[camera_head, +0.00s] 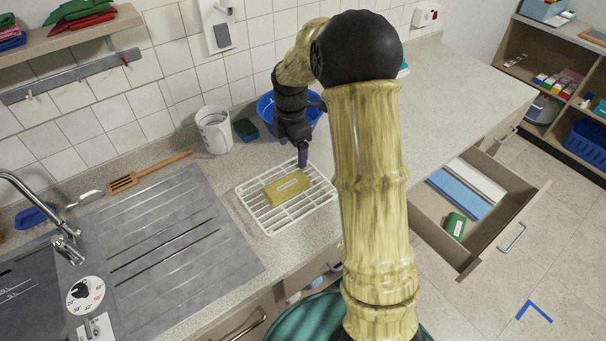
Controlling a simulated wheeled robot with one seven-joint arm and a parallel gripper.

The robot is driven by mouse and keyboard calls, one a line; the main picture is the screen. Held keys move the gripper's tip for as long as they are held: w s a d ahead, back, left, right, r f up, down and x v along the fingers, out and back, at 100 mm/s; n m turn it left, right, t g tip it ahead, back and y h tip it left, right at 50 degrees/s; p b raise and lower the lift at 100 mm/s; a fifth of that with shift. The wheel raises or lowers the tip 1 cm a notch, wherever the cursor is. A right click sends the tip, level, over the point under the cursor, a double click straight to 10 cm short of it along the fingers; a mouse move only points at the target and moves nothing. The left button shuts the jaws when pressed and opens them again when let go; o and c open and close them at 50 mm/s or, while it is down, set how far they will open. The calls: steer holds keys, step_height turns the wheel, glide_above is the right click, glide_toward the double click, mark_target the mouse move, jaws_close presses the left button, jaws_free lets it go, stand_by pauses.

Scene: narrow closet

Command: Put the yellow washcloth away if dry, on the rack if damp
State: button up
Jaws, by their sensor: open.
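A folded yellow washcloth (287,188) with a pale label lies flat on the white wire rack (263,220) on the counter. I cannot tell by sight whether it is dry or damp. My gripper (296,151) is open and points down just behind the rack's far edge, above and behind the washcloth and apart from it. Part of the gripper is hidden by its own wrist. An open drawer (478,247) at the right holds folded blue and white cloths (458,192) and a small green item (455,226).
A wooden spatula (150,172) lies behind the grey draining board (165,245). The counter right of my arm is mostly clear.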

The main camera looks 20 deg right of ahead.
steer(key=s+a+r+m+t, duration=0.1)
steer(key=s+m+t, duration=0.1)
steer(key=s+m, duration=1.8)
steer(key=shift+s+a+r+m+t, duration=0.3)
steer(key=shift+s+a, duration=0.1)
steer(key=shift+s, duration=0.3)
